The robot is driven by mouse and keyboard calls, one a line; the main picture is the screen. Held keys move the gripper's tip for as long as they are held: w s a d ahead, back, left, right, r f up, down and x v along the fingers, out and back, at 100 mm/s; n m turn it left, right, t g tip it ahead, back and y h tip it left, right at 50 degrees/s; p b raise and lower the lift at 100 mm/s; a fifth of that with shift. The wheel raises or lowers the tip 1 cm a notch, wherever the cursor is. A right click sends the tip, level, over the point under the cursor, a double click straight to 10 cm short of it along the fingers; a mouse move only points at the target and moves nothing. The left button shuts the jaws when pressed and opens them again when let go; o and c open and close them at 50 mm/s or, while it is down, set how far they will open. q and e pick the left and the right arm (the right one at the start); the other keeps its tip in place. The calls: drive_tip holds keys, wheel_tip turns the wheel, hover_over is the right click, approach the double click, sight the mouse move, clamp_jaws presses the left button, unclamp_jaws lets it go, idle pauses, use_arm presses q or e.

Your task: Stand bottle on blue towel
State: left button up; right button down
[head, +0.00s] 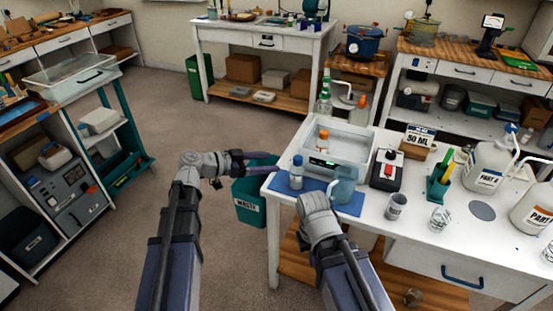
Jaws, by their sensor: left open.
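A small clear bottle with a blue cap (296,174) stands upright at the left part of the blue towel (350,208), near the table's left edge. My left gripper (266,163) is open and empty, just left of this bottle and apart from it. A second bottle with an orange cap (322,141) stands in the clear tray (362,155) behind the towel. My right gripper (319,203) is over the towel's front, beside a blue-grey jug (345,184). Its fingers are hidden by the wrist, so I cannot tell whether it touches the jug.
A red-button box (386,170), a green holder (438,187), cups (396,206) and white jugs (487,165) crowd the table to the right. A green waste bin (250,210) is on the floor left of the table.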

use_arm(q)
drive_tip(key=s+d+f+n+g+y, duration=0.1)
drive_tip(key=s+d+f+g+y, duration=0.25)
drive_tip(key=s+f, duration=0.25)
drive_tip(key=s+d+f+n+g+y, duration=0.2)
drive_tip(key=s+d+f+g, duration=0.15)
drive_tip(key=s+f, duration=0.2)
drive_tip(key=s+a+f+n+y, duration=0.1)
drive_tip(key=s+f+n+y, duration=0.1)
drive_tip(key=s+y, duration=0.2)
drive_tip(key=s+a+f+n+y, duration=0.1)
drive_tip(key=s+a+n+y, duration=0.1)
drive_tip(key=s+n+y, duration=0.1)
drive_tip(key=s+y, duration=0.1)
drive_tip(key=s, duration=0.1)
drive_tip(key=shift+s+a+f+g, duration=0.3)
drive_tip(key=shift+s+f+g, duration=0.1)
drive_tip(key=shift+r, duration=0.1)
wheel_tip(320, 180, up, 8)
drive_tip(key=p, duration=0.8)
drive_tip(key=shift+r, duration=0.1)
